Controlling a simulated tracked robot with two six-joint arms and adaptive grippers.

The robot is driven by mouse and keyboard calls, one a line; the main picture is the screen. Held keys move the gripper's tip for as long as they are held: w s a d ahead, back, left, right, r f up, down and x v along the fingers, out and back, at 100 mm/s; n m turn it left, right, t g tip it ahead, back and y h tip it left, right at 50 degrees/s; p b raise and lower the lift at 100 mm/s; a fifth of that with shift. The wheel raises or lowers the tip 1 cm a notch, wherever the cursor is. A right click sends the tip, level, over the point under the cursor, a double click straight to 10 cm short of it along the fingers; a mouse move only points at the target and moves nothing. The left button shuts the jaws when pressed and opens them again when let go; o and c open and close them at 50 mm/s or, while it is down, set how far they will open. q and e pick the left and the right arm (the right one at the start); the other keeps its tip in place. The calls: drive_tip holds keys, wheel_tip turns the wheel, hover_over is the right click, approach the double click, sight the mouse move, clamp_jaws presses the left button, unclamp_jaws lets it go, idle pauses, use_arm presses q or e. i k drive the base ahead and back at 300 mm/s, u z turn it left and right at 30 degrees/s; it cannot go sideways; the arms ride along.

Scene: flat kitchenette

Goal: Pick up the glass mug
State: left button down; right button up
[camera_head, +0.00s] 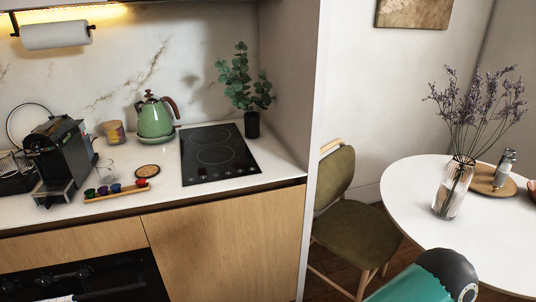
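A clear glass mug (106,170) stands on the white counter just right of the black coffee machine (62,155). It is small and see-through, so its handle is hard to make out. It is behind the colored capsules on a wooden holder (117,192) and left of a small round coaster (147,170). Neither of my grippers is in view. Only a teal and black part of my own arm shows at the bottom right, far from the mug.
A green kettle (155,119) and a patterned canister (114,132) stand behind the mug. A black cooktop (217,154) and a potted plant (251,124) are to the right. A wall end separates the counter from a green chair (358,232) and a round white table (409,198).

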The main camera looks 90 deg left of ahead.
sight(106, 169)
drive_tip(key=z, duration=0.45)
drive_tip(key=i, duration=0.2)
drive_tip(key=u, duration=3.15)
drive_tip(key=i, duration=0.3)
drive_tip(key=u, duration=0.95)
drive_tip(key=k, duration=0.75)
drive_tip(key=u, duration=0.85)
drive_tip(key=i, duration=0.5)
drive_tip(key=u, duration=0.05)
